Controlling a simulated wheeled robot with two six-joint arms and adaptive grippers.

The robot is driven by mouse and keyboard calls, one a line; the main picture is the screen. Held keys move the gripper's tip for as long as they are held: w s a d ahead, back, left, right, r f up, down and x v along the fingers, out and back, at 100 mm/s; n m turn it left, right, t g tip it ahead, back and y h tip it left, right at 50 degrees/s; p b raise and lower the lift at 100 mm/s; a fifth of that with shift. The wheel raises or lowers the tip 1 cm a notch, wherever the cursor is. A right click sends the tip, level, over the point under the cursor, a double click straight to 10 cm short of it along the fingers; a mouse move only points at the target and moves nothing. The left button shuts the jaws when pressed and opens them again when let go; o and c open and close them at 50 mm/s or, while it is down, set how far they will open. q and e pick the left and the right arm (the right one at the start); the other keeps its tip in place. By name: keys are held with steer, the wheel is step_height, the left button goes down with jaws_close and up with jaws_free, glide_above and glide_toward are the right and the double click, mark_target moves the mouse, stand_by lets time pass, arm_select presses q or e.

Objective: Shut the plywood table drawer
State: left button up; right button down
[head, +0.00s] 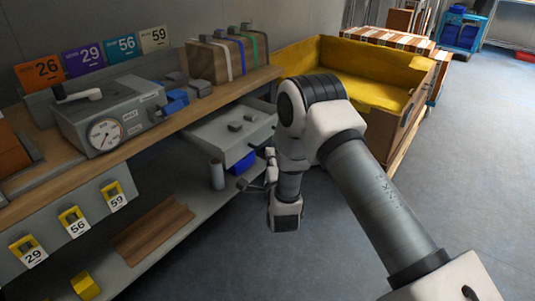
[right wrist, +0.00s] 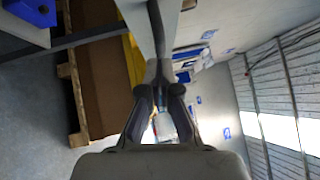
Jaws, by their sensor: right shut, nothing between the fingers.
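The table (head: 150,130) has a wooden top and runs along the left in the head view. Its grey drawer (head: 212,137) stands pulled out below the top, with small dark blocks in it. My right gripper (head: 245,184) is shut and empty, low beside the drawer's front face. I cannot tell whether it touches the drawer. In the right wrist view my right gripper (right wrist: 163,72) has its fingers together, close to a grey edge. My left gripper is not in view.
A yellow-lined crate (head: 350,75) stands behind my right arm. Floor at right is clear.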

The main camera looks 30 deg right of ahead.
steer(key=shift+w+a+r, duration=0.1)
steer(key=shift+w+a, duration=0.1)
steer(key=shift+w, duration=0.3)
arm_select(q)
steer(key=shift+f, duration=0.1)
